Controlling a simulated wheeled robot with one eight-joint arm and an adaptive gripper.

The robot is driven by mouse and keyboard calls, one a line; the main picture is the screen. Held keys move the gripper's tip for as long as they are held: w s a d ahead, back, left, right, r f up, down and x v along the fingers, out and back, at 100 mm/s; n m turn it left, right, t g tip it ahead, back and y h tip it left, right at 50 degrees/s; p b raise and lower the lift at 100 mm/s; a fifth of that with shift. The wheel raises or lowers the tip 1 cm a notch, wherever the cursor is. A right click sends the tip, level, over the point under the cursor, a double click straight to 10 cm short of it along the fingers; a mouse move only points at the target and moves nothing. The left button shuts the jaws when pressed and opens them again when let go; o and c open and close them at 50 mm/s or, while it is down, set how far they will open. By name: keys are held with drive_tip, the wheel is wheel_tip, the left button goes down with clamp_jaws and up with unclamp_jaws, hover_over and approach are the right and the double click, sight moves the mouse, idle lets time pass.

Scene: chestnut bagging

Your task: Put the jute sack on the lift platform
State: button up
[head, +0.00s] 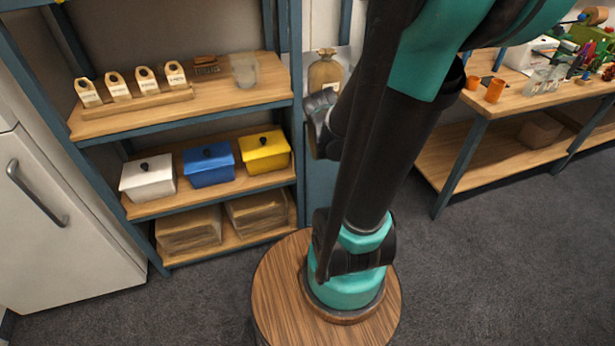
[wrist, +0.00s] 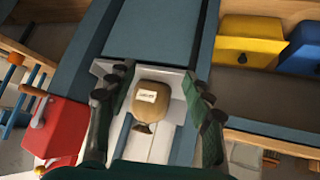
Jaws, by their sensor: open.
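The tan jute sack (head: 325,74), with a tied neck, stands upright in front of a pale plate in the head view, just beyond my arm. Its base is hidden there. In the wrist view the sack (wrist: 152,107), with a white label, sits between the two dark fingers of my gripper (wrist: 156,75). The fingers are spread, with a visible gap on either side of the sack. A pale metal platform with raised plates (wrist: 176,82), seemingly the lift platform, surrounds the sack, which appears to rest on it. My fingers are hidden in the head view.
A shelf (head: 225,97) at left carries small labelled bags, a clear cup, and white, blue and yellow lidded boxes (head: 263,152). A cluttered workbench (head: 520,95) stands at right. A red box (wrist: 57,127) is left of my gripper in the wrist view.

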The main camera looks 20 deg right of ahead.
drive_tip(key=s+a+f+n+g+y, duration=0.2)
drive_tip(key=s+a+f, duration=0.1)
drive_tip(key=s+a, duration=0.2)
drive_tip(key=s+a+f+n+g+y, duration=0.1)
drive_tip(key=s+a+f+y, duration=0.1)
drive_tip(key=s+a, duration=0.3)
drive_tip(key=s+f, duration=0.1)
drive_tip(key=s, duration=0.2)
drive_tip(key=shift+a+n+g, duration=0.35)
drive_tip(key=shift+n+g, duration=0.05)
